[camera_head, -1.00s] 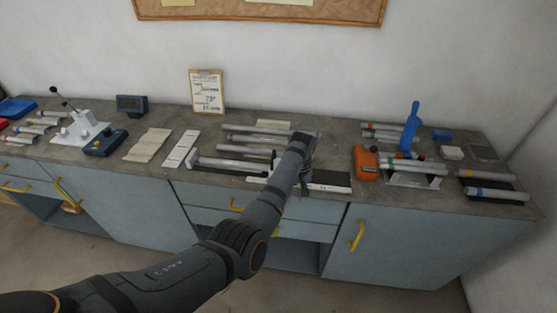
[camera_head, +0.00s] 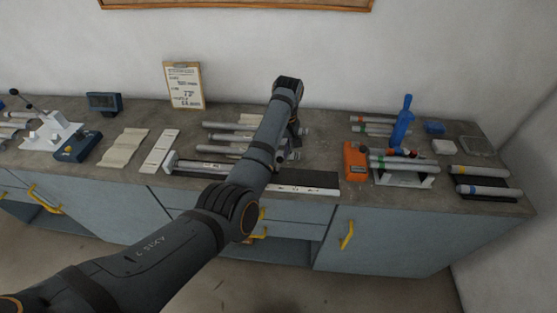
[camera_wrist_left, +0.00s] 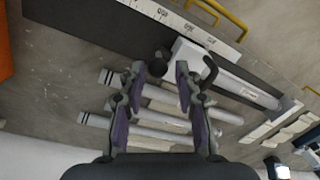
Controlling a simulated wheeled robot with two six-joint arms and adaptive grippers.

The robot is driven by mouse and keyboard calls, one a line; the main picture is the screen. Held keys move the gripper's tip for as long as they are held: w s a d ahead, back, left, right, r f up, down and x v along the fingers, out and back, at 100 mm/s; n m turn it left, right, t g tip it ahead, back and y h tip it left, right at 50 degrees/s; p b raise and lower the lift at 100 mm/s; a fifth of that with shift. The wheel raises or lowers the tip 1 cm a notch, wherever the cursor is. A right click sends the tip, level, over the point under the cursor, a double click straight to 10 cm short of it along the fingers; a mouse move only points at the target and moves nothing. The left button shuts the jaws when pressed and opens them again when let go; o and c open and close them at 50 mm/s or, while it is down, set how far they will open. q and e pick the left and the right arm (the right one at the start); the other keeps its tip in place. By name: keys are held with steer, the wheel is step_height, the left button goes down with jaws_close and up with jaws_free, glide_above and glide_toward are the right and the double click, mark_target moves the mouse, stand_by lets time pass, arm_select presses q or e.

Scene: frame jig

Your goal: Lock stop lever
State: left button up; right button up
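The frame jig is a dark board (camera_head: 318,180) with a white scale strip along its front edge; it also shows in the left wrist view (camera_wrist_left: 95,30). A pale block (camera_wrist_left: 220,68) sits on it, with a dark round knob (camera_wrist_left: 160,62) at one end and a black curved lever (camera_wrist_left: 208,74) beside it. My left gripper (camera_wrist_left: 160,72) is open, its fingertips apart and close to the knob; the lever is just outside the right finger. I cannot tell contact. In the head view my left arm hides most of the fingers (camera_head: 297,132). My right gripper is not in view.
Several grey tubes (camera_head: 228,138) lie behind the jig, under the fingers in the wrist view. Right of it are an orange device (camera_head: 355,161), a blue-handled tool (camera_head: 402,122) and racked tubes. A clipboard (camera_head: 184,85) leans on the wall.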

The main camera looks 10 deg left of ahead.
mark_target(279, 163)
arm_select(q)
steer(key=f, duration=0.5)
steer(key=shift+w+a+p, duration=0.15)
steer(key=shift+a+p, duration=0.05)
steer(key=shift+p, duration=0.15)
steer(key=shift+f, duration=0.15)
steer(key=shift+c, duration=0.7)
steer(key=c, duration=0.5)
jaws_close()
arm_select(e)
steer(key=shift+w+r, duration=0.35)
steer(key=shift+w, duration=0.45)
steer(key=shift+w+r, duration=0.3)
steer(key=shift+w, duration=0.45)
